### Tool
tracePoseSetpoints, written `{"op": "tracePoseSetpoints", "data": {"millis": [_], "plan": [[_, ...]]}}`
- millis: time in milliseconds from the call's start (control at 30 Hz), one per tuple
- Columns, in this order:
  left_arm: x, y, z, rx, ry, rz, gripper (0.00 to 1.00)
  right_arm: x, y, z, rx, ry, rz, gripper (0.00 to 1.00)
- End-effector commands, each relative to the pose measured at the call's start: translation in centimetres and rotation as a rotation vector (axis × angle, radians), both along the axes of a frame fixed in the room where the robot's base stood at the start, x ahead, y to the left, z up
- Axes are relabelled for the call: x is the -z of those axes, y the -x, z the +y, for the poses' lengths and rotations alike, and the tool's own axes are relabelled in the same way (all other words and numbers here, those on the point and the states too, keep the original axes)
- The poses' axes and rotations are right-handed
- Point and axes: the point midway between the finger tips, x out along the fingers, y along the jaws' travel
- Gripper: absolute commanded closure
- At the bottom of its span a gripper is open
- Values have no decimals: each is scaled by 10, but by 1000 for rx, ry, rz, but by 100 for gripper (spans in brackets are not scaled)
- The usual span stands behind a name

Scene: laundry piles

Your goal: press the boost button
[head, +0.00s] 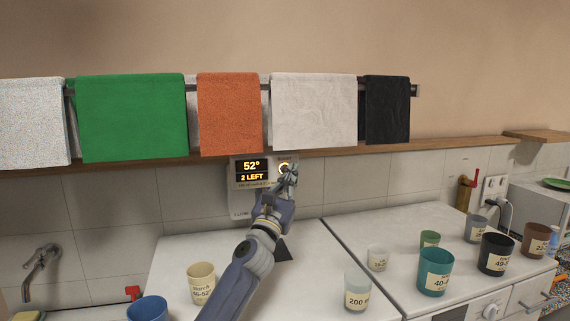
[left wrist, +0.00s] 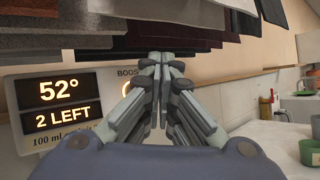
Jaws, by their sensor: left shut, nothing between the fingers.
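A wall panel (head: 237,202) hangs below the towel rail, with a dark display (head: 252,171) reading "52°" and "2 LEFT". The boost button (head: 284,168) glows orange at the panel's right. In the left wrist view the display (left wrist: 60,103) is at left, and the lit button is mostly hidden behind my fingers under a partly covered "BOOS" label. My left gripper (head: 291,170) is shut and empty, its fingertips in front of the button. It also shows in the left wrist view (left wrist: 161,58). I cannot tell whether the tips touch the button. My right gripper is not in view.
Towels, including a green one (head: 133,117) and an orange one (head: 230,114), hang close above the panel. Several labelled cups, such as a teal one (head: 435,271), stand on the white tops below. A tap (head: 40,268) is at left.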

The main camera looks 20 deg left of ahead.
Motion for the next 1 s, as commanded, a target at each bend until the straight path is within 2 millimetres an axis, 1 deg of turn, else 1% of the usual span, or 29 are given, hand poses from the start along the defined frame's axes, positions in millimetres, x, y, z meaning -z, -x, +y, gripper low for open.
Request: {"op": "tracePoseSetpoints", "data": {"millis": [33,167,633,733,767,867,967,1000], "plan": [[-3,4,-4,1,0,1,100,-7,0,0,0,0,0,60],[-1,11,-8,1,0,0,100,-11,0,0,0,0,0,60],[0,13,-9,0,-1,0,100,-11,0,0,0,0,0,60],[5,18,-15,2,-40,-11,100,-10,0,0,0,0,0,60],[7,22,-20,4,-69,-18,100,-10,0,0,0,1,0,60],[25,43,-45,13,-237,-60,100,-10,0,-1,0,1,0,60],[54,76,-84,29,-493,-124,100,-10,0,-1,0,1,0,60],[69,92,-100,38,-607,-150,100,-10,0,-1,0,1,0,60]]}}
